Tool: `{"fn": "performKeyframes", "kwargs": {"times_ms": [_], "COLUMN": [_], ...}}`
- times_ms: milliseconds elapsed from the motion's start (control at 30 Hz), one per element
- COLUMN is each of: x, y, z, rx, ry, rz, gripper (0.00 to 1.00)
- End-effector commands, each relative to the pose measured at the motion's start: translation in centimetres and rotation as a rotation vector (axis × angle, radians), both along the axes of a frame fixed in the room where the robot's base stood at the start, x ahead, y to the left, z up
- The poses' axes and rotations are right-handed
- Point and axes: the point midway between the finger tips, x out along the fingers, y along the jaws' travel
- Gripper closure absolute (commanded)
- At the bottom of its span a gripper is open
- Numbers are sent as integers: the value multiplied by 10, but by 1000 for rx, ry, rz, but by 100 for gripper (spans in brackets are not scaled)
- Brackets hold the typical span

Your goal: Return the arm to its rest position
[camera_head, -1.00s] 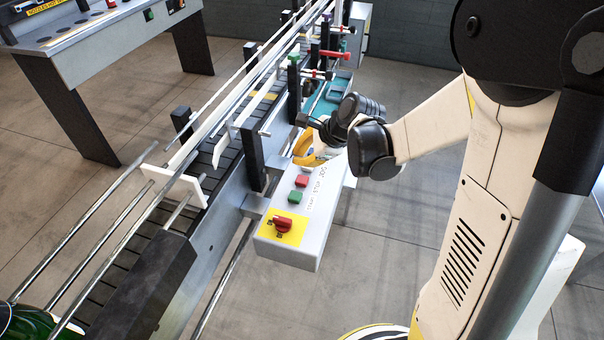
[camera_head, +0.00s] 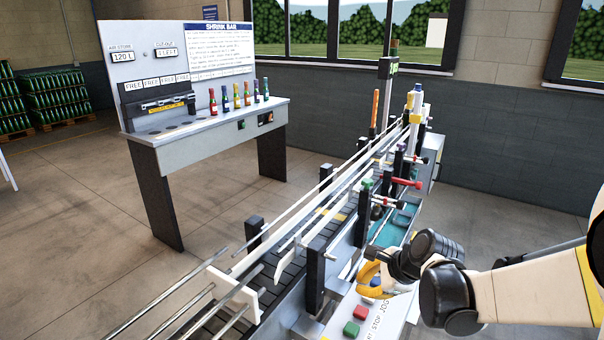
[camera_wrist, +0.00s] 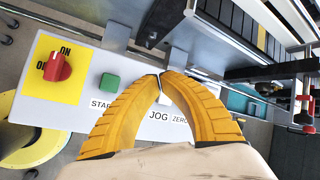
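My gripper (camera_head: 372,278) is low over the far end of the conveyor's control panel (camera_head: 385,318). In the wrist view its two yellow fingers (camera_wrist: 160,76) curve inward and their tips meet, with nothing seen between them. The fingertips lie over the panel around the JOG label, and I cannot tell whether they touch it. A green button (camera_wrist: 110,82) and a red rotary switch on a yellow plate (camera_wrist: 55,68) show to the left of the fingers. The fingers hide part of the panel, including the STOP label. My arm reaches in from the right.
The conveyor (camera_head: 285,272) with its rails and posts runs close to the left of my gripper. Red-handled clamps (camera_head: 408,183) stick out beyond it. A shrink bar bench (camera_head: 205,135) with several small bottles stands at the back left. The floor between is clear.

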Motion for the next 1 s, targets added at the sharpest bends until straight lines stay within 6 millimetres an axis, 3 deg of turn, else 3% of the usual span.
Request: {"fn": "performKeyframes", "kwargs": {"times_ms": [300, 600, 800, 1000], "x": [-90, -176, -200, -202], "y": [8, 1, -4, -5], "z": [69, 93, 94, 94], "rx": [-510, -993, -1144, -1159], "ry": [-187, -306, -328, -329], "rz": [549, 1108, 1293, 1312], "gripper": [100, 100, 100, 100]}}
